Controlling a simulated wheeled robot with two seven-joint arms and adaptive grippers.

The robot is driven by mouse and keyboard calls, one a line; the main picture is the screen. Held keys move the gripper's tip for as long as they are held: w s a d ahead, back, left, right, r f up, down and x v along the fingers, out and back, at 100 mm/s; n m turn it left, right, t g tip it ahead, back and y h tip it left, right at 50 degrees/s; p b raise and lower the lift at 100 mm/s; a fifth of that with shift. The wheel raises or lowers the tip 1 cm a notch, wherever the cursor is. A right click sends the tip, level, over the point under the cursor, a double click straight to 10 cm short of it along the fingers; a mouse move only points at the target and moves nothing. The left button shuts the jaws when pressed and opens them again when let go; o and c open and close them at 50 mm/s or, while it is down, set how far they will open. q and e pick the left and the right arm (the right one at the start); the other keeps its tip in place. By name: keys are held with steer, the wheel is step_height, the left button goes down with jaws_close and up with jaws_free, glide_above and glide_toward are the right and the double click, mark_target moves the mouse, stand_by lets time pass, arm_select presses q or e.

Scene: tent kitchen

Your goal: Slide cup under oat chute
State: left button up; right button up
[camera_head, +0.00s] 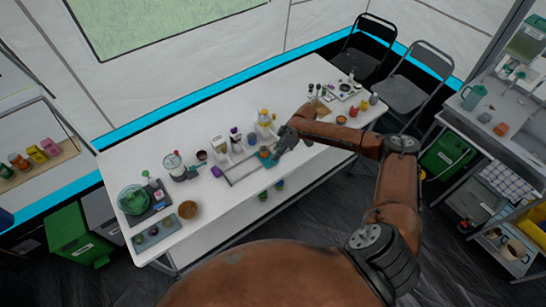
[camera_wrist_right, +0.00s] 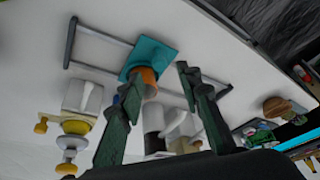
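My right gripper (camera_head: 277,150) reaches down to the middle of the white table. In the wrist view its two dark green fingers (camera_wrist_right: 158,74) stand apart. A teal square-topped piece (camera_wrist_right: 151,56) with an orange part (camera_wrist_right: 148,76), possibly the cup, lies just beyond the fingertips; I see no grip on it. It also shows in the head view, teal and orange (camera_head: 265,154), beside the gripper. A white dispenser with a yellow top (camera_head: 265,120) stands behind it; its yellow part also shows in the wrist view (camera_wrist_right: 75,127). I cannot tell which dispenser holds oats. My left gripper is out of view.
A grey rail frame (camera_head: 240,176) lies around the teal piece. Other dispensers (camera_head: 219,146) stand left of it. A blender-like device (camera_head: 174,163) and a tray with a green bowl (camera_head: 133,199) are further left. Small jars and bowls crowd the right end.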

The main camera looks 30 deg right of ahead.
steer(key=x, duration=0.5)
jaws_close()
stand_by(0.3)
